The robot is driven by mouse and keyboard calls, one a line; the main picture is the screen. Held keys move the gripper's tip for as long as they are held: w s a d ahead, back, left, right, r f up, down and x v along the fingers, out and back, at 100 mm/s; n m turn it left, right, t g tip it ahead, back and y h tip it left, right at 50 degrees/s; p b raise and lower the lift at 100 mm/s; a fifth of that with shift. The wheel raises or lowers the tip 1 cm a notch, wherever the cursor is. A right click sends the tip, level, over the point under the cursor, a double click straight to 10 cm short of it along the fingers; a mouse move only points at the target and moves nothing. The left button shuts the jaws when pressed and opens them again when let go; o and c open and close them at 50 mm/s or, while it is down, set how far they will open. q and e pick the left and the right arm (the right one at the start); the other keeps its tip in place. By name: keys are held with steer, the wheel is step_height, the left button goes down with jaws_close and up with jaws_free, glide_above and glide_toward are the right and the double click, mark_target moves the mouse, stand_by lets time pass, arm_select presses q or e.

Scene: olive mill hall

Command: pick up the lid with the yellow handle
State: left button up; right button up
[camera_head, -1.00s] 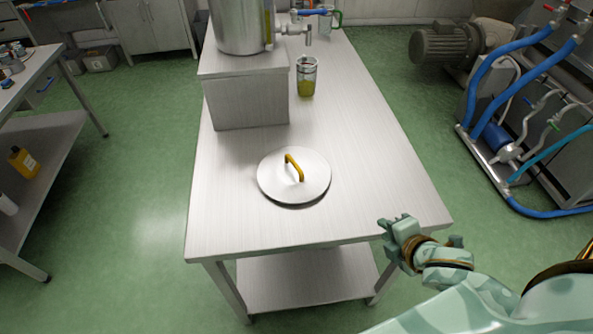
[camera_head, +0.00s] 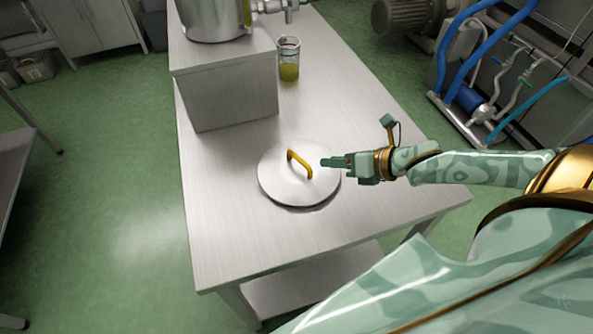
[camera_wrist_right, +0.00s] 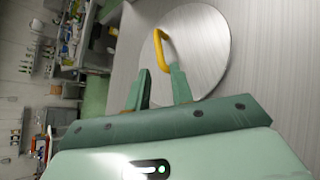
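The lid (camera_head: 283,190) is a round, flat silver disc lying on the steel table. Its yellow handle (camera_head: 300,164) stands up from its middle as an arch. The lid (camera_wrist_right: 208,50) and the yellow handle (camera_wrist_right: 160,48) also show in the right wrist view. My right gripper (camera_head: 324,162) is just right of the handle, over the lid's right edge. In the right wrist view its two fingers (camera_wrist_right: 160,80) are apart with nothing between them, and the handle is just beyond the tips. My left gripper is not in view.
The steel table (camera_head: 235,235) has bare room in front of the lid. A grey box-shaped stand (camera_head: 235,100) behind the lid carries a steel vessel (camera_head: 212,18). A glass jar of yellow-green liquid (camera_head: 289,62) stands right of the stand. Pump equipment (camera_head: 480,110) is beyond the table's right side.

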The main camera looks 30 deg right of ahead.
mark_target(299, 158)
steer(key=b+x, duration=0.1)
steer(key=x, duration=0.4)
steer(key=shift+d+b, duration=0.1)
steer(key=shift+b, duration=0.3)
steer(key=shift+w+a+f, duration=0.15)
steer(key=shift+w+a, duration=0.05)
steer(key=shift+w, duration=0.1)
steer(key=b+x, duration=0.2)
steer(key=x, duration=0.3)
steer(key=shift+w, duration=0.2)
jaws_close()
